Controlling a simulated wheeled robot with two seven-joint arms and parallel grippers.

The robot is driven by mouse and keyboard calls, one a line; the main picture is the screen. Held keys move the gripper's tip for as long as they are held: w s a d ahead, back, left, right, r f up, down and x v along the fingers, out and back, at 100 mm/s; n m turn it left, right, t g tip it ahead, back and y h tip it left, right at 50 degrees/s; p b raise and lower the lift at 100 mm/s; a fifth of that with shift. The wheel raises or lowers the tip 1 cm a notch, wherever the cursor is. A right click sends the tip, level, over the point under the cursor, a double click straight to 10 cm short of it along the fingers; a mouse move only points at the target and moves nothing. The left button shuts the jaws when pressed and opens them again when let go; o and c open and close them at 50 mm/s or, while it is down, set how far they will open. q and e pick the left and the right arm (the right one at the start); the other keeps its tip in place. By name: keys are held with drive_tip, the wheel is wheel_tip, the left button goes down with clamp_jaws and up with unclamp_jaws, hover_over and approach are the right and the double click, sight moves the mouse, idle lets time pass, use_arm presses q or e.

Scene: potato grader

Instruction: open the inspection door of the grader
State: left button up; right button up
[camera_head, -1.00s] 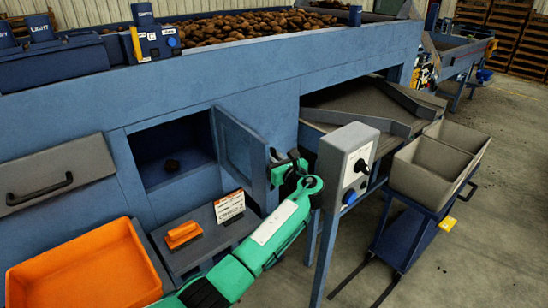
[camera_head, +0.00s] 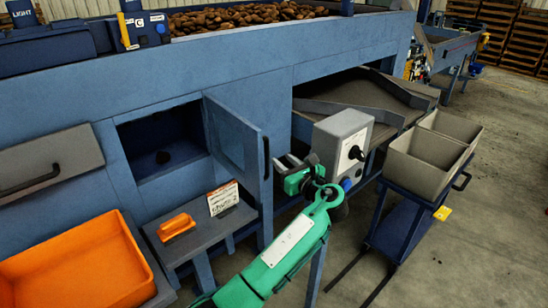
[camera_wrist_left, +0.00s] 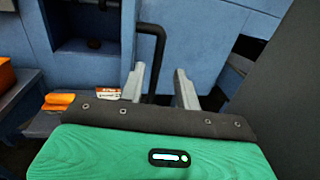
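The inspection door (camera_head: 236,145) is a blue panel that stands swung outward from the grader, at the right side of the dark square opening (camera_head: 135,137). A black bar handle (camera_head: 266,157) is on its outer face; it also shows in the left wrist view (camera_wrist_left: 160,42). My left gripper (camera_head: 284,165) is just right of the handle. In the left wrist view its two grey fingers (camera_wrist_left: 159,72) are apart, with the handle seen between them. I cannot tell whether the fingers reach around it. My right gripper is not in view.
A dark lump (camera_head: 162,157) lies inside the opening. A low grey stand (camera_head: 200,239) holds an orange brush (camera_head: 176,226) and a card (camera_head: 223,198). An orange crate (camera_head: 80,262) is at left. A grey control box (camera_head: 341,139) stands close behind my gripper, with a bin trolley (camera_head: 408,222) further right.

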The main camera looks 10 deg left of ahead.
use_arm(q)
drive_tip(key=v, duration=0.4)
drive_tip(key=shift+b, duration=0.35)
